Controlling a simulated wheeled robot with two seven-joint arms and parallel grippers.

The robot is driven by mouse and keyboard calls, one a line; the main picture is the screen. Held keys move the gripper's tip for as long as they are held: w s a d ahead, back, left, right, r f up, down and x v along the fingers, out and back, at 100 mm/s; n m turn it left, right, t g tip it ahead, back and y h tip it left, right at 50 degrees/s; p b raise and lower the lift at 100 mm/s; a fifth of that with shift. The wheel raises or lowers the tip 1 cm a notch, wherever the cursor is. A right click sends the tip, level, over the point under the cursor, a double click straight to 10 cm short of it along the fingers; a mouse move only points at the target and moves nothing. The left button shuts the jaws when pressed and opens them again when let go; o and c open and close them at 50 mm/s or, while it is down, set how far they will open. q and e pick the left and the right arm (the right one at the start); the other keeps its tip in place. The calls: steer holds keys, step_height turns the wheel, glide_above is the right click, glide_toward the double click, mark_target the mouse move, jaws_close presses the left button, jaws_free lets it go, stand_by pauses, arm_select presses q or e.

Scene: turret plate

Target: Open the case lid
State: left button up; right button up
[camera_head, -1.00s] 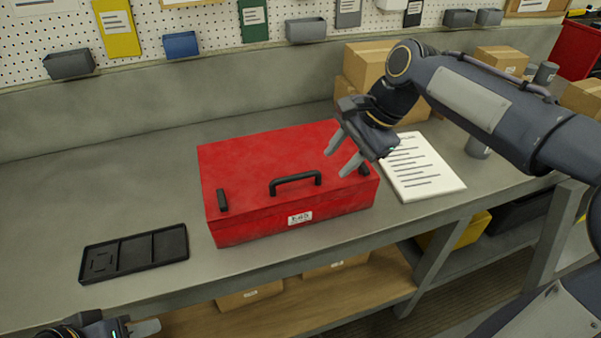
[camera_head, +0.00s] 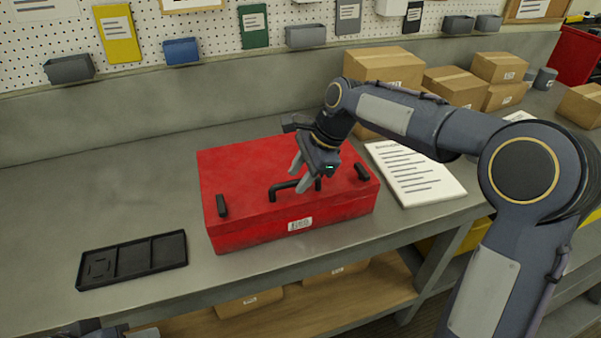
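The red case (camera_head: 245,190) sits on the grey workbench with its lid shut. A black handle (camera_head: 284,187) is on the lid near the front, with a black latch at the left (camera_head: 222,205) and another at the right (camera_head: 362,172). My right gripper (camera_head: 299,177) is over the lid at the handle, fingers apart and pointing down. Its fingers hide part of the handle, and I cannot tell whether they touch it. My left gripper (camera_head: 142,334) shows only in part at the bottom left edge, away from the case.
A black compartment tray (camera_head: 133,259) lies left of the case. A printed sheet (camera_head: 415,175) lies to its right. Cardboard boxes (camera_head: 384,66) stand at the back right.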

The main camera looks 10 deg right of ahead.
steer(key=shift+c, duration=0.4)
jaws_close()
steer(key=shift+r, duration=0.1)
